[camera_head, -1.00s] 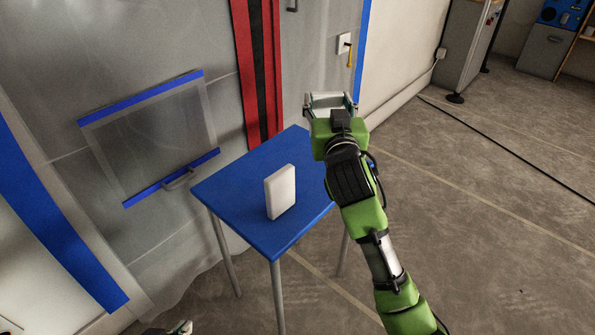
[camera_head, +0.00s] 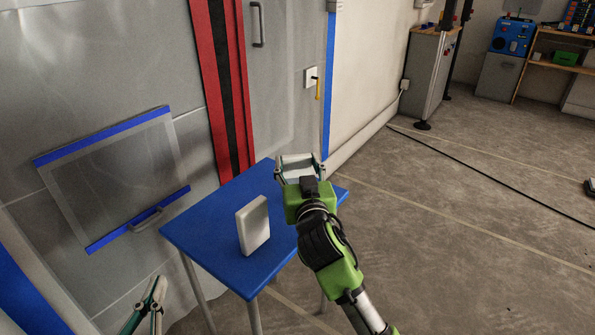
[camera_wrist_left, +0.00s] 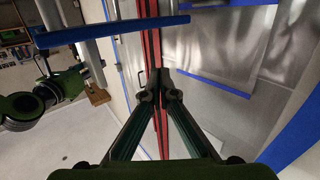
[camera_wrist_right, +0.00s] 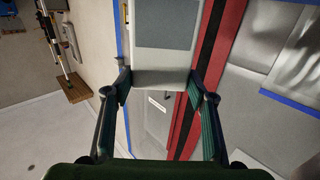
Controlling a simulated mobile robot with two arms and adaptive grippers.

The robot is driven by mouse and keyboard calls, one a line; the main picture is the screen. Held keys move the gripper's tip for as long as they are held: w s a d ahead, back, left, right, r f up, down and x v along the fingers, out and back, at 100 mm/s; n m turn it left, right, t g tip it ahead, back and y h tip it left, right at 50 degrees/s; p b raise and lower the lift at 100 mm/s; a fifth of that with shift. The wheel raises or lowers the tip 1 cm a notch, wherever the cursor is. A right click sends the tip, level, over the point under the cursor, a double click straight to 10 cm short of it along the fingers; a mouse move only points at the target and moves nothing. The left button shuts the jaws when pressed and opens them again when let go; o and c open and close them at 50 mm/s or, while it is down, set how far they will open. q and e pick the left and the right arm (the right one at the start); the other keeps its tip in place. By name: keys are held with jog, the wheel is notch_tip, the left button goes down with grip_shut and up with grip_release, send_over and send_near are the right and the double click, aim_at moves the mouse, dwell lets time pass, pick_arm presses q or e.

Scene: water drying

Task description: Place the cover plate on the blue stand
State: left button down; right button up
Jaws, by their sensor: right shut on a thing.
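The blue stand (camera_head: 190,228) is a small square table with metal legs near the grey wall. My right gripper (camera_head: 300,161) is over the far right part of the stand in the head view. It is shut on a pale plate, the cover plate (camera_wrist_right: 160,77), which shows white with a grey panel between the fingers in the right wrist view. In the head view the plate is mostly hidden. My left gripper (camera_head: 156,286) is low at the left front, its fingers together and empty in the left wrist view (camera_wrist_left: 165,85).
A white block (camera_head: 253,226) stands upright on the middle of the stand. The wall behind has a blue-edged window panel (camera_head: 110,180) and a red and black strip (camera_head: 222,90). Open floor (camera_head: 450,230) lies to the right.

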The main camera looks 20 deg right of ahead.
pick_arm(q)
jog(key=shift+w+d+r+t, duration=0.15)
jog(key=shift+r+t, duration=0.25)
jog(key=shift+r, duration=0.6)
pick_arm(e)
jog(key=shift+f, duration=0.45)
jog(key=o, duration=1.1)
pick_arm(q)
jog(key=shift+r+h, duration=0.3)
pick_arm(e)
jog(key=shift+s, duration=0.1)
pick_arm(q)
notch_tip(320, 180, down, 9)
jog(key=s+a+g+y+p, duration=0.1)
jog(key=s+g, duration=0.1)
jog(key=g, duration=0.2)
jog(key=shift+s+a+y+p, duration=0.15)
jog(key=shift+a+y+p, duration=0.15)
jog(key=shift+a+y, duration=0.1)
pick_arm(e)
jog(key=s+a, duration=0.1)
jog(key=s, duration=1)
jog(key=shift+s+a, duration=0.25)
jog(key=shift+s, duration=0.15)
